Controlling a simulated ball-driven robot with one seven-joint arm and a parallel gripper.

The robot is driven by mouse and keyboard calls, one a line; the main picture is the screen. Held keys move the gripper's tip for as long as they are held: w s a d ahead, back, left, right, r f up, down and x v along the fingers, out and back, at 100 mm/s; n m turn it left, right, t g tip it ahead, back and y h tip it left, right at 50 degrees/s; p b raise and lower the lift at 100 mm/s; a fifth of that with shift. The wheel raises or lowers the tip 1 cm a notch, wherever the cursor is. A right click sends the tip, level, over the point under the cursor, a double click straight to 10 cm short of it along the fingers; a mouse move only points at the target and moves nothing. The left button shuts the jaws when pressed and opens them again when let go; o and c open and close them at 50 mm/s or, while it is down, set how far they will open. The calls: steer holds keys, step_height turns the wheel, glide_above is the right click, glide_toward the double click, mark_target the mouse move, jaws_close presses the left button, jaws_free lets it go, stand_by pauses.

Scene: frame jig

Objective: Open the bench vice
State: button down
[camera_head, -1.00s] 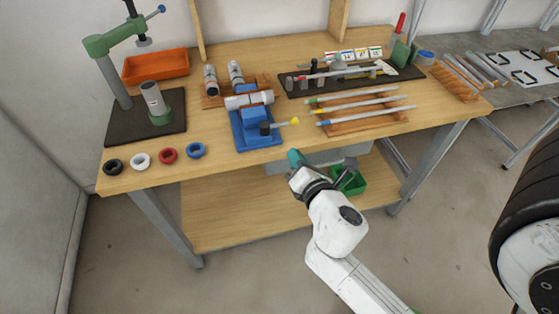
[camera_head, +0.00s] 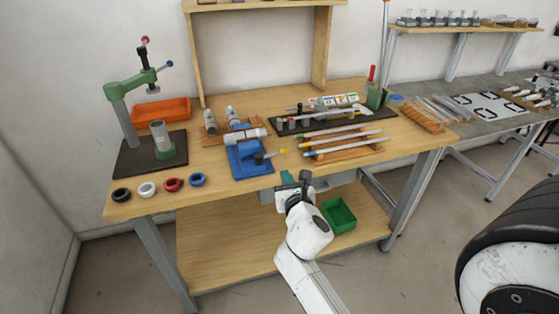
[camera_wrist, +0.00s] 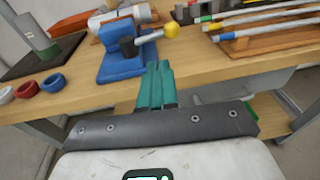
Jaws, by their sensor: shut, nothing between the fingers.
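The blue bench vice (camera_head: 248,158) stands at the front edge of the wooden workbench. A white and grey cylinder (camera_head: 246,136) lies across its top; I cannot tell how it is clamped. The vice's handle with a yellow knob (camera_head: 282,152) points right. In the wrist view the vice (camera_wrist: 122,55) is ahead and slightly left, and the yellow knob (camera_wrist: 171,31) is above my fingers. My gripper (camera_head: 289,177) is in front of the bench edge, just below the handle and apart from it. Its teal fingers (camera_wrist: 155,80) are together and empty.
A green press (camera_head: 135,110) stands at the left, with several coloured rings (camera_head: 172,185) in front. Rods on a wooden rack (camera_head: 345,144) lie right of the vice. A green bin (camera_head: 339,214) sits on the lower shelf. The floor before the bench is clear.

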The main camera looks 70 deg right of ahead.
mark_target(271, 156)
steer(key=r+x, duration=0.1)
steer(key=x, duration=0.6)
steer(key=shift+w+d+p, duration=0.25)
steer(key=shift+d+p, duration=0.05)
steer(key=shift+d, duration=0.05)
steer(key=shift+w+d+r+p, duration=0.35)
steer(key=shift+d+p, duration=0.25)
steer(key=shift+p, duration=0.35)
steer(key=shift+s+d, duration=0.1)
steer(key=shift+d, duration=0.05)
